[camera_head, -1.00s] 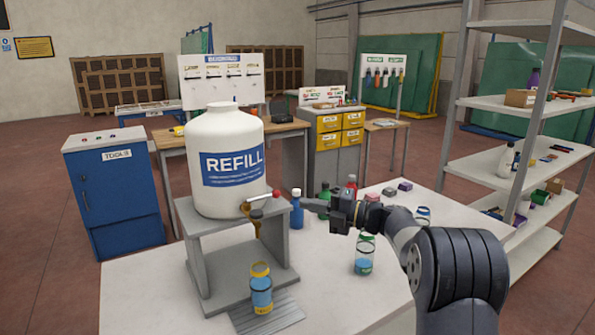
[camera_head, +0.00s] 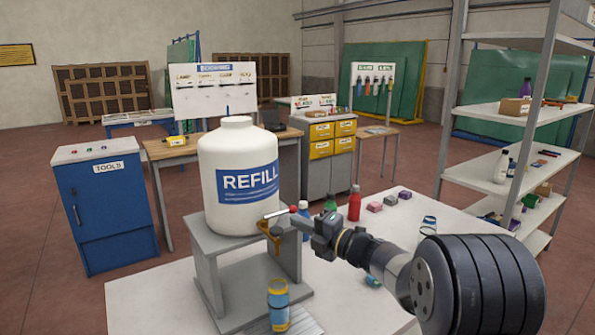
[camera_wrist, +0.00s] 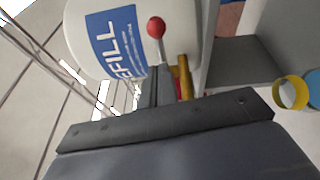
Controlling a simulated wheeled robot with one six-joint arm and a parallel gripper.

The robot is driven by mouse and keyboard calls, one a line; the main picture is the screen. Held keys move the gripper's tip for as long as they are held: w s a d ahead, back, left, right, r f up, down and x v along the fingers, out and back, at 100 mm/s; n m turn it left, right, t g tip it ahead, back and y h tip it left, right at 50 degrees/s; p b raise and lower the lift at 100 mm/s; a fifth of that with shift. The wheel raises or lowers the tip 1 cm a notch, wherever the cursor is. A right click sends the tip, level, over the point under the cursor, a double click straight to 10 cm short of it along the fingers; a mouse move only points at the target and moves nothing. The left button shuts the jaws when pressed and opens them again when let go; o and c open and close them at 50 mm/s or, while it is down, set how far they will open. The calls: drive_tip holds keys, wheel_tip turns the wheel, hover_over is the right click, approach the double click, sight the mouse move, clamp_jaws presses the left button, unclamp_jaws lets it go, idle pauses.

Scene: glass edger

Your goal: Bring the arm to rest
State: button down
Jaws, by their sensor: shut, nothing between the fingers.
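My gripper (camera_head: 299,222) is shut and empty, at the end of my arm reaching in from the lower right. Its closed fingers also show in the wrist view (camera_wrist: 153,88). The fingertips appear close to the tap lever with a red ball end (camera_head: 293,209), which shows in the wrist view (camera_wrist: 156,28); I cannot tell if they touch. The lever is at the brass tap (camera_head: 273,235) of the white REFILL jug (camera_head: 225,170). The jug stands on a grey stand (camera_head: 212,262).
A red bottle (camera_head: 354,204) and small blocks (camera_head: 390,199) stand behind my arm. A shelf rack (camera_head: 500,190) rises at right. A blue tool cabinet (camera_head: 105,205) stands left.

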drive_tip(key=shift+s+a+f+m+t+h+b, duration=0.1)
drive_tip(key=shift+s+a+m+t+h+b, duration=0.15)
drive_tip(key=shift+s+m+t+h, duration=0.45)
drive_tip(key=shift+s+a+f+m+t+h+b, duration=0.1)
drive_tip(key=shift+s+a+m+t+h+b, duration=0.15)
drive_tip(key=shift+s+m+t+h, duration=0.4)
drive_tip(key=shift+w+h, duration=0.15)
drive_tip(key=shift+h, duration=0.1)
drive_tip(key=shift+w+d, duration=0.15)
